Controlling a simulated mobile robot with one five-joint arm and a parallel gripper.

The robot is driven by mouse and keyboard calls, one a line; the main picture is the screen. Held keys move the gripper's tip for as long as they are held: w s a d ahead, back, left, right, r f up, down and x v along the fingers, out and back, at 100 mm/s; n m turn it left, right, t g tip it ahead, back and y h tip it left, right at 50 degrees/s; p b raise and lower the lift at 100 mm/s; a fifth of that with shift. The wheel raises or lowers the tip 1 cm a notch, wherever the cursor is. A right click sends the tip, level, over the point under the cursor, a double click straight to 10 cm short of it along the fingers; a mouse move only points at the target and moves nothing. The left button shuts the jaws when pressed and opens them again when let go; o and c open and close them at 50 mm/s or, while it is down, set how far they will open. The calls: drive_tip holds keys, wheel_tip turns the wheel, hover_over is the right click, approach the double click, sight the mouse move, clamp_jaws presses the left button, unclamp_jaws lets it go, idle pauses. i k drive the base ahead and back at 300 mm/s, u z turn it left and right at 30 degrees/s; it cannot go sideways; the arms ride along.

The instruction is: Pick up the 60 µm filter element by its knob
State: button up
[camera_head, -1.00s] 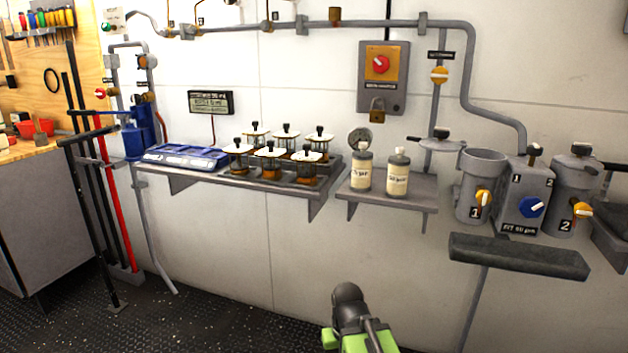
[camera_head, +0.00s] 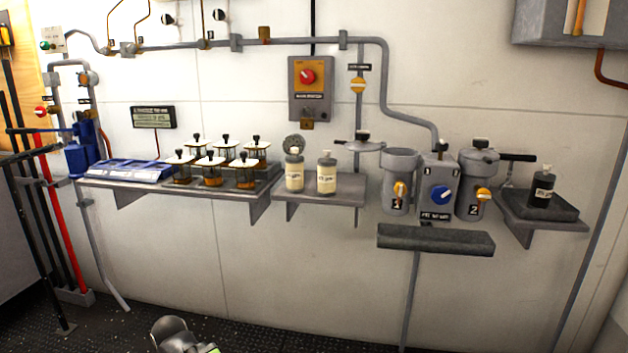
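A dark element (camera_head: 542,190) with a knob stands on the right-hand shelf. Their labels are too small to read surely, so I cannot tell which is the 60 µm one. Part of my arm shows at the bottom edge, dark and rounded with a bit of green, well below and apart from the shelves. No gripper fingers show.
Grey housings 1 (camera_head: 399,184) and 2 (camera_head: 476,185) flank a selector box (camera_head: 437,187), with a dark ledge (camera_head: 435,239) below.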

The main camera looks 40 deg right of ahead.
sight(327, 165)
drive_tip(key=z, duration=0.35)
drive_tip(key=i, duration=1)
drive_tip(key=u, duration=0.3)
